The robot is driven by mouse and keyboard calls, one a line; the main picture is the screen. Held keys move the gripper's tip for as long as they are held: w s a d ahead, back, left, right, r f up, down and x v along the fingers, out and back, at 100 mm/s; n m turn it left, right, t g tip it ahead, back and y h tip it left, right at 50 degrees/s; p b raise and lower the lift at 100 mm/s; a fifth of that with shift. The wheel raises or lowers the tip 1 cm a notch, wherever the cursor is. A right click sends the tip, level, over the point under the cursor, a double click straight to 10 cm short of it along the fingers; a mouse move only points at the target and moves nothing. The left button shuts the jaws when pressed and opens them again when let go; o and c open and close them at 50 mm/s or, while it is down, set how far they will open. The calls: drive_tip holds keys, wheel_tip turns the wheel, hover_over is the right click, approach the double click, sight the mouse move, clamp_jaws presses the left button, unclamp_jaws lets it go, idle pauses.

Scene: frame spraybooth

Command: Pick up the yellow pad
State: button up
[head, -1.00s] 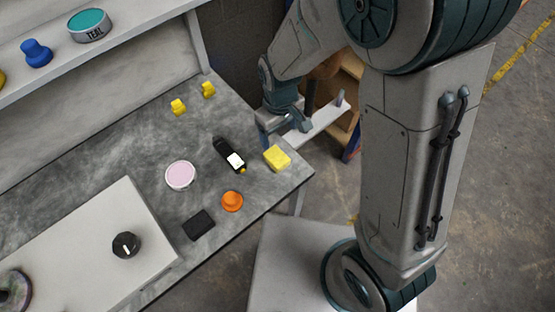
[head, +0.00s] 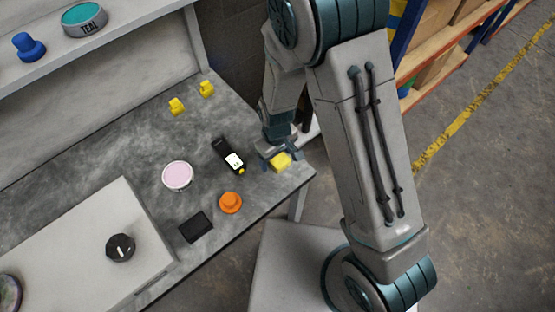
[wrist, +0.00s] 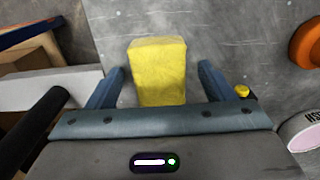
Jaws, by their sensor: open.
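The yellow pad (head: 281,162) is a small block lying on the grey worktop near its right corner in the head view. In the wrist view the yellow pad (wrist: 158,72) lies between and just beyond my open fingers, with a gap on each side. My gripper (head: 277,158) is low over the pad in the head view and partly covers it. In the wrist view my gripper (wrist: 161,80) is open and empty, one finger on each side of the pad.
A black bottle (head: 226,153) with a white label lies left of the pad. An orange knob-like piece (head: 231,202), a pink-topped tin (head: 178,176), a black block (head: 196,227) and two yellow pieces (head: 177,106) are also on the worktop. A shelf (head: 110,52) runs along the back.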

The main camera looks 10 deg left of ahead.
drive_tip(key=shift+f, duration=0.4)
drive_tip(key=c, duration=1)
drive_tip(key=shift+c, duration=0.2)
drive_tip(key=shift+r, duration=0.15)
drive_tip(key=shift+r, duration=0.55)
wheel_tip(320, 180, up, 3)
drive_tip(key=shift+f+p, duration=0.2)
drive_tip(key=shift+p, duration=0.3)
drive_tip(key=s+d+r+b, duration=0.5)
drive_tip(key=s+d+r, duration=0.2)
drive_tip(key=s+d, duration=0.1)
drive_tip(key=shift+s+b, duration=0.2)
drive_tip(key=shift+b, duration=0.1)
